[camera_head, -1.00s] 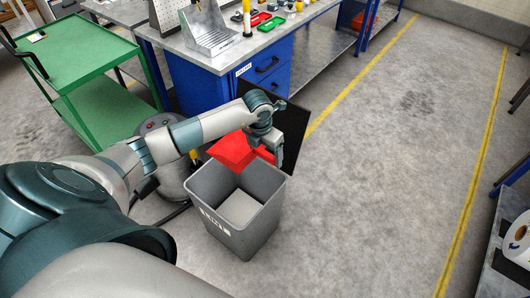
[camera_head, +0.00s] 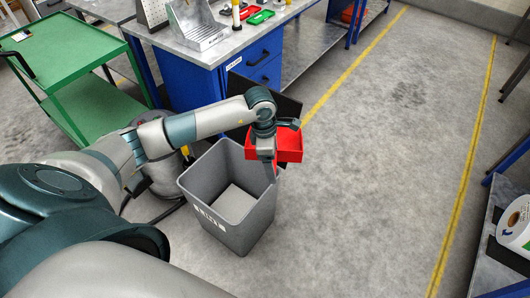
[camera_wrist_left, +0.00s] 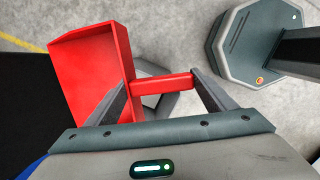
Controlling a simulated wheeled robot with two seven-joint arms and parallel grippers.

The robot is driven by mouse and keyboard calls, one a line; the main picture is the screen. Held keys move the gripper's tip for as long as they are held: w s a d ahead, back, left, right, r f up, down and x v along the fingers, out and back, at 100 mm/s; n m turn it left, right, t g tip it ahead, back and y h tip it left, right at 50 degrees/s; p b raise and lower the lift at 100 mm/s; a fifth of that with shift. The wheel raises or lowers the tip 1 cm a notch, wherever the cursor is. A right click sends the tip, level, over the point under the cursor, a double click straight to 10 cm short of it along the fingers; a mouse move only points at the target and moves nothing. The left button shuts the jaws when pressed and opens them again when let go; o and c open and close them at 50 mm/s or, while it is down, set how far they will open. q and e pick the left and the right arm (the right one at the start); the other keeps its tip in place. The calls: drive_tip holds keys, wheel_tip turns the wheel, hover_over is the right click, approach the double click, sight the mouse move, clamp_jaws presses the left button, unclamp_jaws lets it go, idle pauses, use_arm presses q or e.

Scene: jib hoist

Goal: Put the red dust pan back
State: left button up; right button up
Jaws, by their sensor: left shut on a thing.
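The red dust pan (camera_head: 290,144) is in the air beside the upper right rim of the grey bin in the head view. My left gripper (camera_head: 267,168) points down there and is shut on its handle. In the left wrist view the handle (camera_wrist_left: 174,83) lies between the two fingers, and the pan's open tray (camera_wrist_left: 88,72) extends to the left. The tray looks empty. The arm covers part of the pan in the head view. My right gripper is in neither view.
The grey bin (camera_head: 214,222) stands open on the floor below my left arm. A black panel (camera_head: 290,106) is behind the pan. A blue workbench (camera_head: 200,80) and a green cart (camera_head: 60,52) stand at the back left. The floor to the right is clear.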

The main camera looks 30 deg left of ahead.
use_arm(q)
drive_tip(key=s+d+r+m+g+b, duration=0.1)
drive_tip(key=s+d+m, duration=0.3)
drive_tip(key=m, duration=0.7)
drive_tip(key=s+d+r+m+g+y+b, duration=0.1)
drive_tip(key=s+d+m, duration=0.3)
drive_tip(key=s+m, duration=0.5)
drive_tip(key=m, duration=0.3)
drive_tip(key=shift+s+m+g+y, duration=0.15)
drive_tip(key=shift+m+g+y, duration=0.15)
drive_tip(key=shift+g, duration=0.1)
